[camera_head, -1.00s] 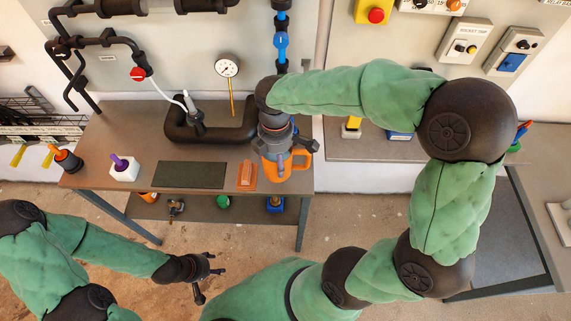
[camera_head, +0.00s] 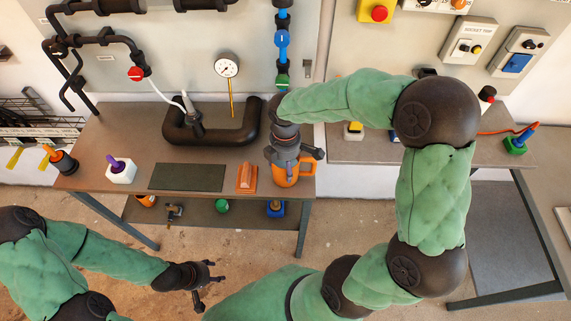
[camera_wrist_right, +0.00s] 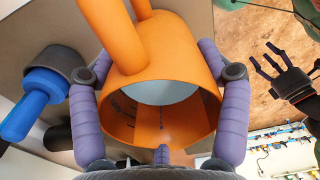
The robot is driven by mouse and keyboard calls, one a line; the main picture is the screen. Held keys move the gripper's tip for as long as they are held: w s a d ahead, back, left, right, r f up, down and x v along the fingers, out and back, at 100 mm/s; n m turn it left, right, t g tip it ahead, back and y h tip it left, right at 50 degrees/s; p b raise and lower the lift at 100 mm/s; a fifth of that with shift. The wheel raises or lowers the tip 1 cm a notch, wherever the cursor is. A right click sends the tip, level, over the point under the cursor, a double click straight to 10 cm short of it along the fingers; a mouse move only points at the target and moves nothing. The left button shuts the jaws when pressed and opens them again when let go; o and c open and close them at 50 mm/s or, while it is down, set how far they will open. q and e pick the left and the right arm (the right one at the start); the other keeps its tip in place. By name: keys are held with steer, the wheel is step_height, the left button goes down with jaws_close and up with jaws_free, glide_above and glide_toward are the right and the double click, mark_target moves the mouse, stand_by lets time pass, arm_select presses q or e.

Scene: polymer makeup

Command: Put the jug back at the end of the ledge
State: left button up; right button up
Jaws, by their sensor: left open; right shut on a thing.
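The orange jug (camera_head: 291,179) is at the front right end of the brown bench top (camera_head: 232,196), which looks like the ledge. My right gripper (camera_head: 290,152) is above it and partly hides it. In the right wrist view the jug's open mouth (camera_wrist_right: 166,75) faces the camera, and the two purple fingers of my right gripper (camera_wrist_right: 160,105) close on its sides. I cannot tell whether the jug's base touches the bench. My left gripper (camera_head: 205,283) is open and empty, low in front of the bench.
An orange block (camera_head: 247,178) lies just left of the jug, beside a dark mat (camera_head: 187,177). A thick black pipe loop (camera_head: 220,137) lies behind. A white holder (camera_head: 121,172) stands further left. A gap separates this bench from the right-hand bench (camera_head: 355,151).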

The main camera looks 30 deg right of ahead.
steer(key=shift+f, duration=0.1)
steer(key=o, duration=1.6)
steer(key=shift+o, duration=0.2)
step_height(320, 180, up, 12)
steer(key=p, duration=0.3)
steer(key=shift+w, duration=0.15)
